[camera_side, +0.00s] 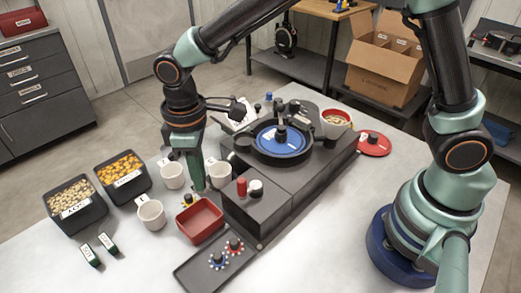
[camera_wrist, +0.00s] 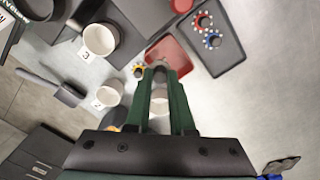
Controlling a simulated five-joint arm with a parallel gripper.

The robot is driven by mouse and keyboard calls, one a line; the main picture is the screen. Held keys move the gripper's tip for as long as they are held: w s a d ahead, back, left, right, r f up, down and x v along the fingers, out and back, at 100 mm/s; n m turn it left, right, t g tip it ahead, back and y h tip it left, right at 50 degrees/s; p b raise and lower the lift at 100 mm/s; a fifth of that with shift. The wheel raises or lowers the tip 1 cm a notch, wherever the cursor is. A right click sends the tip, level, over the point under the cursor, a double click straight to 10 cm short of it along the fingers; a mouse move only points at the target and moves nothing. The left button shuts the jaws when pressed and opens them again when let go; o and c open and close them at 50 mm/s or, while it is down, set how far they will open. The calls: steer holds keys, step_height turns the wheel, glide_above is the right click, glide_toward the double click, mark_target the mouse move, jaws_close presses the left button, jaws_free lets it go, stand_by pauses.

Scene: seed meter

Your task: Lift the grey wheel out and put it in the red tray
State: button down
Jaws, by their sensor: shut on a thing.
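My gripper (camera_wrist: 160,70) is above the table, close behind the red tray (camera_side: 181,222), with its green fingers pointing down. It is shut on a small grey thing (camera_wrist: 160,76), which looks like the grey wheel; its shape is mostly hidden by the fingers. The red tray also shows just beyond the fingertips in the wrist view (camera_wrist: 184,62). It looks empty in the side view. The fingertips are between the white cups and beside the tray, not clearly over it. The dark seed meter (camera_side: 300,170) stands to the right, with a blue disc (camera_side: 268,146) on top.
White cups (camera_side: 151,215) stand left of and behind the tray. A small yellow-toothed wheel (camera_side: 186,200) is beside it. A dark tray (camera_side: 196,275) in front holds a blue (camera_side: 217,261) and a red wheel (camera_side: 235,247). Seed bins (camera_side: 75,228) stand at the left.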

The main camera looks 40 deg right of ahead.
steer(key=shift+s+a+f, duration=0.2)
steer(key=shift+s+a, duration=0.05)
steer(key=shift+a, duration=0.05)
steer(key=shift+f, duration=2.9)
steer(key=c, duration=0.7)
jaws_free()
steer(key=shift+r, duration=0.15)
step_height(320, 180, up, 12)
steer(key=shift+f, duration=0.1)
